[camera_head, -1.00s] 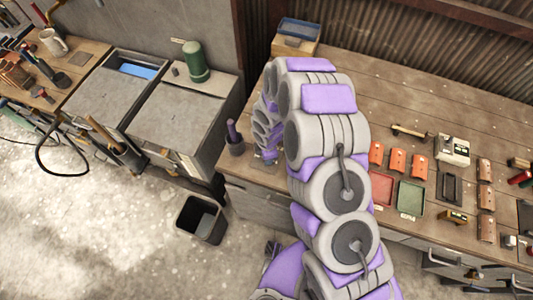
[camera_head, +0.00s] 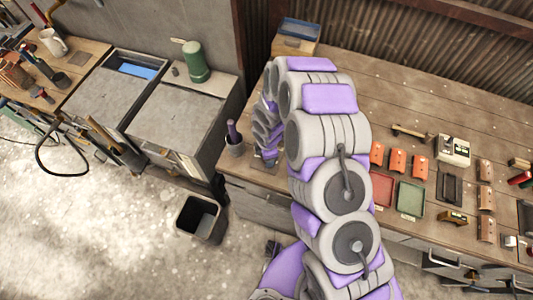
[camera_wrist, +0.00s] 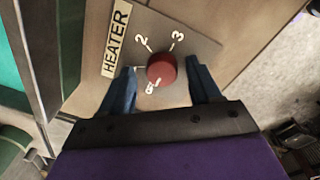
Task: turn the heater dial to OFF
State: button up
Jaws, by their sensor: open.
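The heater dial (camera_wrist: 161,68) is a round dark red knob on a grey-beige plate (camera_wrist: 205,45) in the wrist view. A HEATER label (camera_wrist: 116,38) is left of it. The marks 2 and 3 are above the dial. A short white line is at its left, and small white lettering below it is too blurred to read. My gripper (camera_wrist: 160,66) is open, with one blue-grey finger on each side of the dial. A gap shows between each finger and the knob; I cannot tell the depth. In the head view my arm covers the middle, and the dial cannot be made out.
A wooden workbench (camera_head: 400,90) with trays and small parts lies right of my arm. Grey cabinets (camera_head: 175,115) with a green canister (camera_head: 195,62) stand at the left. A dark bin (camera_head: 201,219) is on the floor. Open floor lies at the lower left.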

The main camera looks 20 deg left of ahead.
notch_tip(320, 180, up, 17)
jog(key=shift+s+d, duration=0.15)
jog(key=shift+s, duration=0.2)
dwell(0.3)
dwell(0.5)
jog(key=s+d+r+m+b, duration=0.2)
jog(key=s+d+r+m, duration=0.15)
jog(key=d, duration=0.25)
jog(key=s+d+r+m+g+b, duration=0.1)
jog(key=s+d+r+m+b, duration=0.1)
jog(key=s+d+m+b, duration=0.3)
jog(key=s+d+r+m, duration=0.1)
jog(key=d+r+m, duration=0.15)
jog(key=d, duration=0.45)
jog(key=s+d+m+b, duration=0.3)
jog(key=s+m, duration=0.3)
jog(key=s, duration=0.2)
jog(key=s+d+m+g+b, duration=0.1)
jog(key=s+d+m+b, duration=0.1)
jog(key=s+d+m, duration=0.3)
jog(key=s+m, duration=0.2)
jog(key=s, duration=0.1)
jog(key=shift+s+d+f+b, duration=0.15)
jog(key=shift+s+f+b, duration=0.1)
jog(key=shift+b, duration=0.15)
